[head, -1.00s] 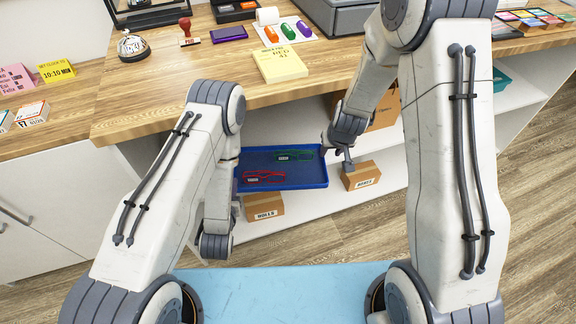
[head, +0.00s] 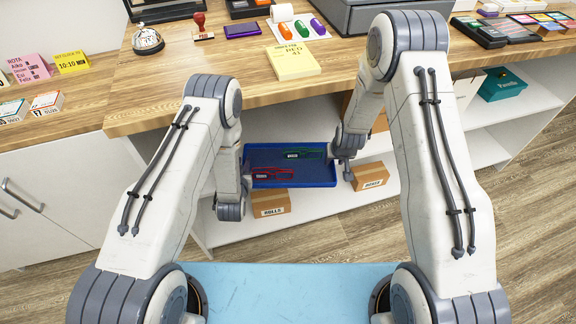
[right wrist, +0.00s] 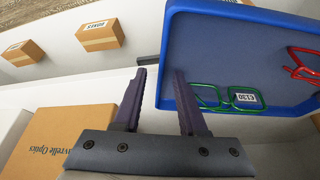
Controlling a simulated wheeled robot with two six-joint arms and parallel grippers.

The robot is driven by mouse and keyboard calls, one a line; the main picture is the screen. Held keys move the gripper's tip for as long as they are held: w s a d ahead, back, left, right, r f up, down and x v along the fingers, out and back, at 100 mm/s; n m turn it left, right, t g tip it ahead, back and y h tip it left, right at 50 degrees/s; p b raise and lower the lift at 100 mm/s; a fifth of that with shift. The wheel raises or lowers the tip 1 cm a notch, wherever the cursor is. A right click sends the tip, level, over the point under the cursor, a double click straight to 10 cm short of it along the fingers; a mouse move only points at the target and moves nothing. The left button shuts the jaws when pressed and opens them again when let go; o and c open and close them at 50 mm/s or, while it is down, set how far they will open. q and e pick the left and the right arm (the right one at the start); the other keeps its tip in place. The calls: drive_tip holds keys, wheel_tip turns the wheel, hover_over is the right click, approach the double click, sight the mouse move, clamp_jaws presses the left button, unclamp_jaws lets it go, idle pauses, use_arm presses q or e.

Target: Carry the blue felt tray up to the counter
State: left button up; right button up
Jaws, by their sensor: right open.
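The blue felt tray (head: 262,154) is at the open shelving under the wooden counter (head: 180,75). Red glasses (head: 280,174) and green glasses (head: 312,153), both tagged, lie in it. My left gripper (head: 244,182) is at the tray's left end; its fingers are mostly hidden by my wrist. My right gripper (head: 347,174) is at the tray's right end. In the right wrist view the right gripper (right wrist: 160,74) is open, and the tray's rim (right wrist: 164,60) shows between its fingertips. I cannot tell whether either finger touches it.
Small cartons marked ROLLS (head: 271,205) and BOXES (head: 372,176) stand on the low shelf. A larger carton (right wrist: 65,138) is close to my right gripper. A yellow pad (head: 292,62) and a bell (head: 147,40) sit on the counter, whose front part has free room.

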use_arm(q)
drive_tip(key=shift+w, duration=0.15)
use_arm(e)
drive_tip(key=shift+w+f, duration=0.1)
drive_tip(key=shift+f, duration=0.05)
use_arm(q)
clamp_jaws()
use_arm(e)
drive_tip(key=c, duration=0.5)
clamp_jaws()
